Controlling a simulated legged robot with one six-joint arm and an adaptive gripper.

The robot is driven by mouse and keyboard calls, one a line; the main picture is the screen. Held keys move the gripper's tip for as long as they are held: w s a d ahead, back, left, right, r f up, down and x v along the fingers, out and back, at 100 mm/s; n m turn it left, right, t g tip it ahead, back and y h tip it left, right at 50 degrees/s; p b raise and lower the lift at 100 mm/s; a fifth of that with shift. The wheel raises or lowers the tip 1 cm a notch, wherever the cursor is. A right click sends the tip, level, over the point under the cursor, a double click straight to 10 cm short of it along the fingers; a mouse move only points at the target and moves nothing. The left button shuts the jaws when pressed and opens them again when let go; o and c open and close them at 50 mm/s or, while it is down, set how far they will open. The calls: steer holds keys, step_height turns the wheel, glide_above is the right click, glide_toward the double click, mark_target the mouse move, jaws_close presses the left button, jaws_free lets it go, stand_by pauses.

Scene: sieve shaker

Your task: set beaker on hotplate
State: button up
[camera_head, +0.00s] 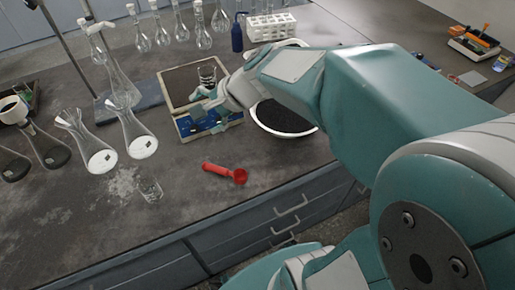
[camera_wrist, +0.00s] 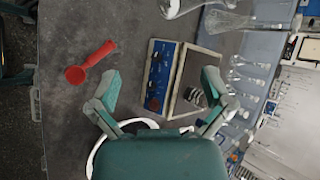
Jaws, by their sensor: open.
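The hotplate has a dark square top and a blue control panel (camera_head: 193,128); it stands on the bench left of the bowl and also shows in the wrist view (camera_wrist: 155,85). A clear glass beaker (camera_head: 207,73) stands upright on its top, toward the right side. The beaker also shows in the wrist view (camera_wrist: 194,97), close to one finger. My gripper (camera_head: 204,103) is open over the hotplate's front right part, beside the beaker; its spread fingers also show in the wrist view (camera_wrist: 161,79). The beaker's lower part is partly hidden by my gripper in the head view.
A white-rimmed bowl of black material (camera_head: 283,118) sits under my arm. A red scoop (camera_head: 225,172) and a small glass (camera_head: 149,188) lie in front. Several flasks (camera_head: 133,132) stand left, with more glassware behind. A test tube rack (camera_head: 270,27) stands at the back.

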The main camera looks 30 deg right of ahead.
steer(key=s+d+n+h, duration=0.2)
steer(key=s+n+h, duration=0.1)
steer(key=s+n, duration=0.3)
steer(key=s+d+r+n+h, duration=0.1)
steer(key=s+d+n+h, duration=0.2)
steer(key=s+n, duration=0.3)
steer(key=s+h, duration=0.1)
steer(key=s, duration=0.2)
steer(key=shift+s+d+n, duration=0.15)
steer(key=shift+s+n, duration=0.05)
steer(key=shift+n, duration=0.2)
steer(key=shift+r, duration=0.1)
stand_by(0.8)
